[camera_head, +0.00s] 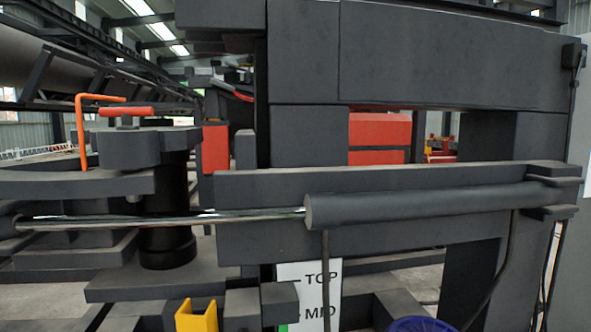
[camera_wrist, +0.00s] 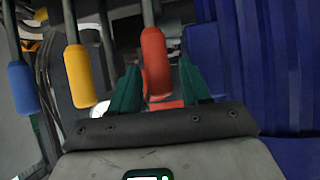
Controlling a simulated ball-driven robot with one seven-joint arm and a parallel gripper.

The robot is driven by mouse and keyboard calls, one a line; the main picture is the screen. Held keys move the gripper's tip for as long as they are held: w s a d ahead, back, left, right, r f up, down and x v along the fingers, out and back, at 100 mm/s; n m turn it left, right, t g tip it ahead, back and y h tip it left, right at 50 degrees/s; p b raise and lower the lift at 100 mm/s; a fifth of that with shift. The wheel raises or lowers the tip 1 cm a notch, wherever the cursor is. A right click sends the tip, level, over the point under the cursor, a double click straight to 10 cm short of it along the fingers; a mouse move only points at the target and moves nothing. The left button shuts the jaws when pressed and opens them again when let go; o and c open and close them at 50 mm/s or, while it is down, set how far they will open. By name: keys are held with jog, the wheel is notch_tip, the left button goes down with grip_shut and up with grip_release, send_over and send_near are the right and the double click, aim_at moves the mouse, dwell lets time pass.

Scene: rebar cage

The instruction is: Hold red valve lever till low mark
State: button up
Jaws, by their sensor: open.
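In the wrist view, the red valve lever (camera_wrist: 155,62) hangs from the top of the picture and its rounded end lies between the two green fingers of my gripper (camera_wrist: 158,80). The fingers stand apart, with space seen on both sides of the red grip. I cannot tell how far along the fingers it sits in depth. In the head view, a white plate (camera_head: 294,285) shows the marks TOP and MID; its lower part is cut off, so no low mark is seen. My gripper and the red lever are not seen in the head view.
A yellow-gripped lever (camera_wrist: 79,76) and a blue-gripped lever (camera_wrist: 23,88) hang left of the red one. A blue ribbed surface (camera_wrist: 262,60) fills the right side close by. In the head view, a dark cylinder with a shiny rod (camera_head: 400,205) crosses the machine above the plate.

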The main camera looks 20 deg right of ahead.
jog(key=p+v, duration=0.4)
jog(key=v, duration=0.4)
jog(key=shift+w, duration=0.1)
jog(key=s+a+f+n+g+y, duration=0.1)
jog(key=a+f+g+y, duration=0.15)
jog(key=a, duration=0.75)
jog(key=a+f+n+g+y, duration=0.1)
jog(key=a+g, duration=0.2)
jog(key=a, duration=0.6)
jog(key=s+a+r+g, duration=0.1)
jog(key=s+a+g, duration=0.1)
jog(key=s+a, duration=0.3)
jog(key=s+a+r+g+h, duration=0.1)
jog(key=s+a+r+g, duration=0.1)
jog(key=s+a, duration=0.2)
jog(key=a, duration=0.3)
jog(key=shift+s+a+g, duration=0.35)
